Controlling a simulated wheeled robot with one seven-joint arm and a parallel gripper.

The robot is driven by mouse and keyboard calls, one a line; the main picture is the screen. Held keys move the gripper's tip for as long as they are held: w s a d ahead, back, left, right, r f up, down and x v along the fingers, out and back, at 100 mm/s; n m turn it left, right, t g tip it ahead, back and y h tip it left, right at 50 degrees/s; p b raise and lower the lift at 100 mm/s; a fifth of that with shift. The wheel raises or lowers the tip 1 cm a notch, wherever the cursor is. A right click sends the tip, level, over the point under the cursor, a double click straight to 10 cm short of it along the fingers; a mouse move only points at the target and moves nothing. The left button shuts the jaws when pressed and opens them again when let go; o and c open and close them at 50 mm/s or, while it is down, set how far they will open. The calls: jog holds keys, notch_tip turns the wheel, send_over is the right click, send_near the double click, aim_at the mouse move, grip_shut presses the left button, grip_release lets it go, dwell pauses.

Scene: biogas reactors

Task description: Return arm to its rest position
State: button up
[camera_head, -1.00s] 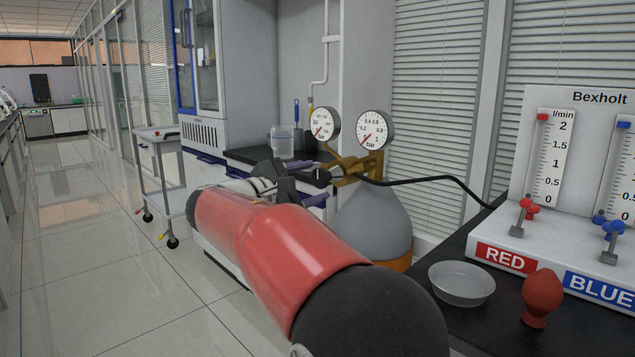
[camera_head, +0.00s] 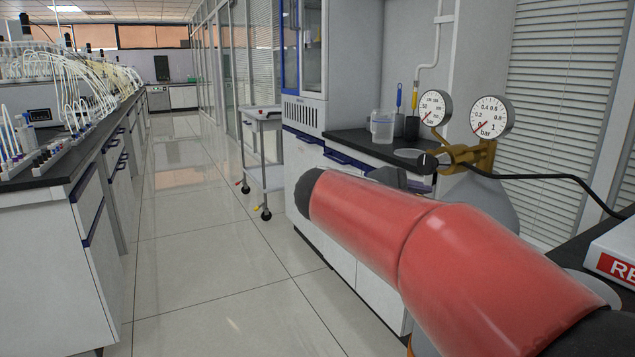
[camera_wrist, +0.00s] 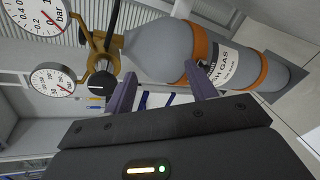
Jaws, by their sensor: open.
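My red arm stretches across the lower right of the head view, and its dark end points left. My gripper (camera_wrist: 160,88) shows in the wrist view with its two purple-grey fingers apart and nothing between them. In the head view it is mostly hidden behind the arm. Beyond the fingers in the wrist view is a grey gas cylinder (camera_wrist: 160,50) with orange bands. Its brass valve (camera_wrist: 98,42) and two gauges are at upper left. The fingers overlap the cylinder in the picture; contact is not visible.
A counter (camera_head: 375,147) holds a clear beaker (camera_head: 382,126). A trolley (camera_head: 262,150) stands by the glass wall. A bench (camera_head: 65,178) lines the left; the tiled aisle (camera_head: 190,230) is clear.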

jog(key=s+f+m+g+y, duration=0.1)
jog(key=s+f+m+y, duration=0.4)
jog(key=s+f, duration=0.5)
jog(key=s+a+f+m+t+y, duration=0.1)
jog(key=s+a+f+m+y, duration=0.5)
jog(key=s, duration=0.6)
notch_tip(320, 180, down, 4)
jog(key=shift+s+a+r+y, duration=0.2)
jog(key=shift+s+a+y, duration=0.3)
jog(key=shift+y, duration=0.6)
jog(key=shift+w, duration=0.15)
